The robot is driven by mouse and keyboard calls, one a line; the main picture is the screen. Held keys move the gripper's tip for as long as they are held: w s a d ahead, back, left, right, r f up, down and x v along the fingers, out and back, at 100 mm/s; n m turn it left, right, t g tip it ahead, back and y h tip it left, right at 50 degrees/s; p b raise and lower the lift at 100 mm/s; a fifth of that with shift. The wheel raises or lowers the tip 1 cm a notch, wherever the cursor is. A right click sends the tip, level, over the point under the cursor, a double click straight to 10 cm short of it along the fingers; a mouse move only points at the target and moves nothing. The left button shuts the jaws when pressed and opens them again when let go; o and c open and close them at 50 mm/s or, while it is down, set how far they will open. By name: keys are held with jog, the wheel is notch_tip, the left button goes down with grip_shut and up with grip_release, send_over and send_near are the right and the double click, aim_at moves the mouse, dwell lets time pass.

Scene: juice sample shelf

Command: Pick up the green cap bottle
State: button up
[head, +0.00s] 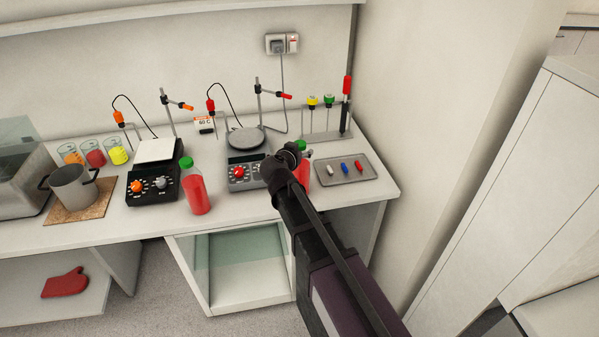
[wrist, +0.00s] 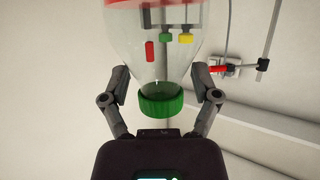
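One bottle with a green cap and red juice (head: 197,192) stands upright on the counter, left of my gripper. A second green-capped bottle (head: 305,179) is partly hidden behind my gripper (head: 289,157), near the counter's front edge. In the wrist view, a clear bottle (wrist: 160,58) with a green cap (wrist: 160,101) and red contents lies between the two fingers of my gripper (wrist: 160,72), cap toward the palm. The fingers are spread, one on each side of its tapering shoulder. I cannot tell whether the fingertips touch it.
Right of my gripper is a tray (head: 369,171) with small coloured items. Behind stand a round-plate heater (head: 245,140), clamp stands and a rack (head: 328,136). To the left are a square-plate heater (head: 155,151), a pot (head: 74,188) and beakers. A wall bounds the right side.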

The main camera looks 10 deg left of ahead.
aim_at(300, 146)
jog(key=c, duration=0.4)
jog(key=shift+r, duration=0.15)
jog(key=shift+r+p, duration=1.7)
jog(key=shift+p, duration=0.2)
jog(key=shift+s+d+f, duration=0.1)
jog(key=shift+s+d, duration=0.05)
jog(key=shift+s, duration=0.25)
jog(key=s+d, duration=0.1)
jog(key=s, duration=0.4)
jog(key=s+d+r, duration=0.1)
jog(key=s, duration=0.3)
jog(key=s+d+p, duration=0.1)
jog(key=s, duration=0.4)
jog(key=shift+s+d+r, duration=0.2)
jog(key=shift+s+d, duration=0.1)
jog(key=shift+d, duration=0.1)
